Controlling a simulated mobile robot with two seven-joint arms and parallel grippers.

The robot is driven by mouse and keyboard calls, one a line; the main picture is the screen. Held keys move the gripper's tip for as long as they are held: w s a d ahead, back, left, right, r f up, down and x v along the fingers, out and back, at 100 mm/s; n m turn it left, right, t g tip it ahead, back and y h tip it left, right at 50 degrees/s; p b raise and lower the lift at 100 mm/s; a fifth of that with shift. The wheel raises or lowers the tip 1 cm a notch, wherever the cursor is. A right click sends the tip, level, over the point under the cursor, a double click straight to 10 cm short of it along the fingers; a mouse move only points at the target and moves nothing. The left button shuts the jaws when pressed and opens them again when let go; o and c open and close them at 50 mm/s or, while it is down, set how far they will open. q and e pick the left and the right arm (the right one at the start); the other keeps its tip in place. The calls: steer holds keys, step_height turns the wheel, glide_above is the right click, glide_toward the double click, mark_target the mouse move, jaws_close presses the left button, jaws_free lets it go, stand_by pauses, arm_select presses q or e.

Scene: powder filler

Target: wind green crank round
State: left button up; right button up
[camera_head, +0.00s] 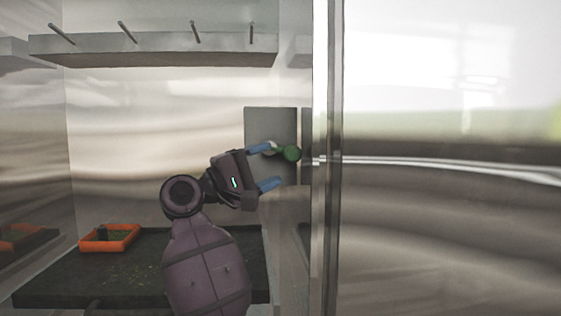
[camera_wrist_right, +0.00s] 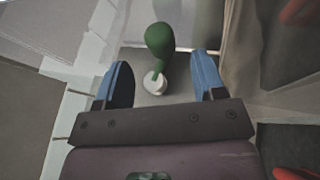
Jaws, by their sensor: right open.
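The green crank (camera_head: 291,153) is on a grey panel (camera_head: 270,120) at the back right of the cabinet in the head view. In the right wrist view the green crank (camera_wrist_right: 160,42) has a rounded green knob and a pale round base (camera_wrist_right: 154,83). My right gripper (camera_head: 270,167) is open, its blue fingers pointing at the panel. In the wrist view the right gripper (camera_wrist_right: 162,82) has its fingers spread on either side of the pale base, with the knob beyond the tips. I cannot tell whether either finger touches the crank. My left gripper is not in view.
An orange tray (camera_head: 133,237) with a small dark item sits on a dark mat (camera_head: 60,282) at the lower left. A shelf with several pegs (camera_head: 150,50) runs above. A vertical metal edge (camera_head: 327,80) stands close to the right of the crank.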

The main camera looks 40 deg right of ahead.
steer(key=v, duration=0.5)
steer(key=shift+a+f, duration=0.1)
steer(key=shift+a, duration=0.15)
